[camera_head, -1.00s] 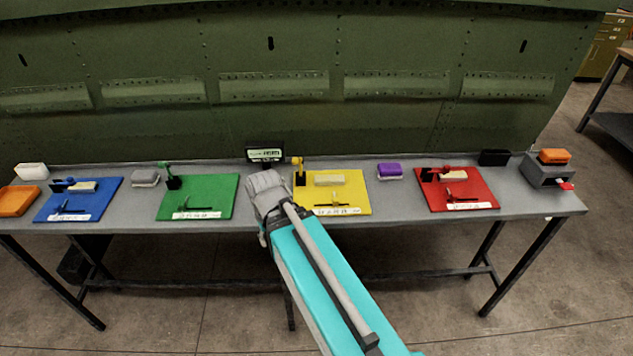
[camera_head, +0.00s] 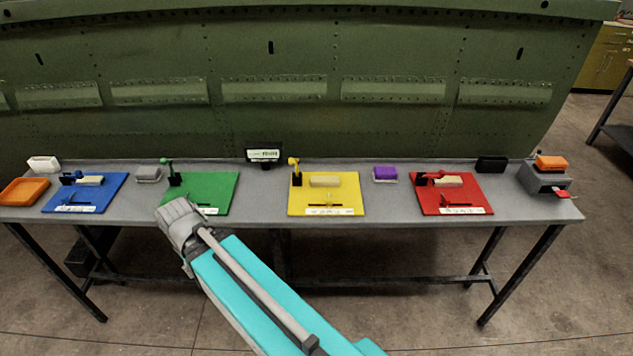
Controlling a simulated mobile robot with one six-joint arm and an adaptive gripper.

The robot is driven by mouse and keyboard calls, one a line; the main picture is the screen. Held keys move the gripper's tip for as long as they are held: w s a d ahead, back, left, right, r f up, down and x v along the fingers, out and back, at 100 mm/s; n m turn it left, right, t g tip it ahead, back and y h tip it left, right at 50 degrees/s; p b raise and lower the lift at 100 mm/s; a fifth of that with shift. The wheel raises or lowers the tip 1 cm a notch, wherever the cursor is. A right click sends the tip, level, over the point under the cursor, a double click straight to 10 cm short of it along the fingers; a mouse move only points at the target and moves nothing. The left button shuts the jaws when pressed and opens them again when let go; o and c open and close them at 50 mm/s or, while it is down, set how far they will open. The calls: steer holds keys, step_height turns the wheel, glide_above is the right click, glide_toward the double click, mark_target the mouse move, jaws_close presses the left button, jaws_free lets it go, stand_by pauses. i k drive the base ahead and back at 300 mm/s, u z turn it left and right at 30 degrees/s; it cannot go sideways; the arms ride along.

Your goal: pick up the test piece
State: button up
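I cannot tell by sight which object is the test piece. Pale beige blocks lie on the blue mat (camera_head: 113,190), the yellow mat (camera_head: 343,201) and the red mat (camera_head: 477,188): one block on blue (camera_head: 91,180), one on yellow (camera_head: 325,180), one on red (camera_head: 450,181). The green mat (camera_head: 218,187) shows no such block. Each mat has a small upright fixture at its back left and a white label at its front. The fingers are hidden.
The grey bench (camera_head: 262,207) stands before a green riveted fuselage panel (camera_head: 330,125). An orange tray (camera_head: 23,191) is at far left. A grey box (camera_head: 541,181) with an orange block (camera_head: 551,162) on top is at far right. A small display (camera_head: 264,155) stands at the back.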

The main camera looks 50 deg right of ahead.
mark_target(315, 181)
steer(key=k, duration=0.95)
steer(key=z, duration=1.45)
steer(key=i, duration=0.5)
steer(key=z, duration=0.05)
